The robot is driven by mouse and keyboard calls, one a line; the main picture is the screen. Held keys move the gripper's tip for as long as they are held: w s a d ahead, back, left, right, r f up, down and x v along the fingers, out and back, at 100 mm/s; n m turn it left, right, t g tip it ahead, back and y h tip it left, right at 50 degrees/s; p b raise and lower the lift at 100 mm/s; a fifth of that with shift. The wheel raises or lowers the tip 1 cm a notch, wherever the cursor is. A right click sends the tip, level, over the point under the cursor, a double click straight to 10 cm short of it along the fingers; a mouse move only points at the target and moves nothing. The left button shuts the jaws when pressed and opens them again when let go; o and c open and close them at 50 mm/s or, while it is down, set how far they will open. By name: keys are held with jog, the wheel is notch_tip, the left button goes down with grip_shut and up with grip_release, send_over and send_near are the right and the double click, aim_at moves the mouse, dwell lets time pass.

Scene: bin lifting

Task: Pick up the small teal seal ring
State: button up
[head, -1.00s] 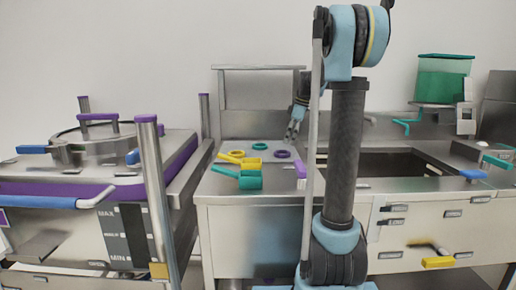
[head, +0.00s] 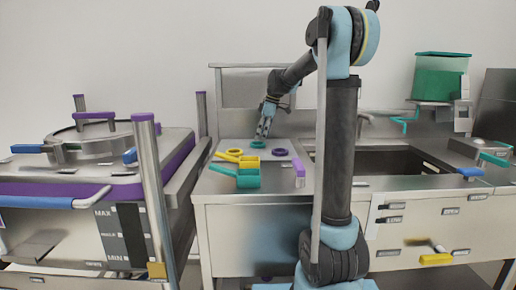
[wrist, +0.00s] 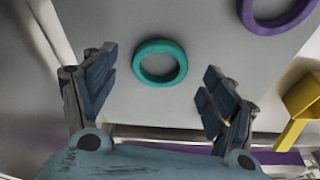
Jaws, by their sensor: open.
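The small teal seal ring (wrist: 137,70) lies flat on the metal worktop and shows whole in the wrist view, ahead of my fingertips and between their lines. In the head view the teal ring (head: 258,146) is partly hidden just under my gripper (head: 263,130). In the wrist view my gripper (wrist: 157,88) is open and empty, with one finger on each side. It is apart from the ring, above the worktop.
A purple ring (head: 279,152) lies right of the teal one. A yellow scoop-like piece (head: 249,161) and a teal one (head: 249,180) lie in front. A purple block (head: 300,175) stands near the sink opening (head: 385,164). A lidded pot (head: 88,140) is left.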

jog(key=x, duration=0.3)
jog(key=shift+a, duration=0.35)
jog(key=shift+c, duration=0.4)
jog(key=c, duration=0.8)
